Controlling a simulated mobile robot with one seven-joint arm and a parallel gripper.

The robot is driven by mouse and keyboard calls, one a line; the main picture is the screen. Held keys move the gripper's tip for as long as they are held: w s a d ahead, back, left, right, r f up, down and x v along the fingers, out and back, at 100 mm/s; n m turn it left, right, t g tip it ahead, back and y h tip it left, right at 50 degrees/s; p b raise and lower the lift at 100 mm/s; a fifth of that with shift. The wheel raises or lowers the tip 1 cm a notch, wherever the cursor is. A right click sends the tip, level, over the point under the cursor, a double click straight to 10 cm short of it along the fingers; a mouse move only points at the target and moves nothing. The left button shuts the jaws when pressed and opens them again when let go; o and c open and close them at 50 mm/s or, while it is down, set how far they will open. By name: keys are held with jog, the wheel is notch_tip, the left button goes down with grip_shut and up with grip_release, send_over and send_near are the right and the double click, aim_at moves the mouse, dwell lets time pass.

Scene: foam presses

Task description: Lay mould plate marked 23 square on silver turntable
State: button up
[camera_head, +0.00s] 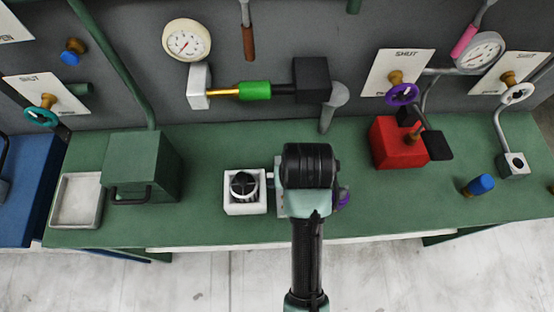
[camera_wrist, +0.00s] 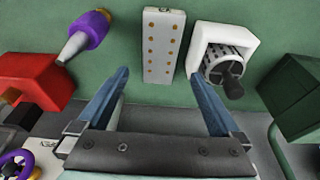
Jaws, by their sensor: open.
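A pale plate or block with two rows of orange dots (camera_wrist: 164,45) lies on the green bench in the wrist view. A small mark shows at its top, but I cannot read a 23. My gripper (camera_wrist: 157,77) is open, with its blue fingers on either side of the plate's near end and nothing held. In the head view my arm hides the fingers and most of the plate. A white holder (camera_head: 244,206) with a silver and black round part stands just left of my gripper; it also shows in the wrist view (camera_wrist: 205,32). I cannot tell whether this is the silver turntable.
A purple-and-grey tool (camera_wrist: 88,30) lies beside the plate. A red box (camera_head: 392,142) stands to the right, with a blue cylinder (camera_head: 478,185) beyond. A green box (camera_head: 140,165) and grey tray (camera_head: 77,201) stand left. Bench between holder and green box is clear.

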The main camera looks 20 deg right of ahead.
send_over(279, 193)
jog(key=s+d, duration=0.1)
jog(key=d, duration=0.2)
notch_tip(279, 193, down, 6)
jog(key=shift+a+r, duration=0.1)
jog(key=shift+r, duration=0.15)
jog(key=shift+w+p+x, duration=0.15)
jog(key=shift+p+x, duration=0.05)
jog(key=shift+x, duration=1.25)
jog(key=shift+w+p+x, duration=0.2)
jog(key=shift+x, duration=1.3)
jog(key=shift+r, duration=0.15)
grip_shut()
jog(key=shift+w, duration=0.1)
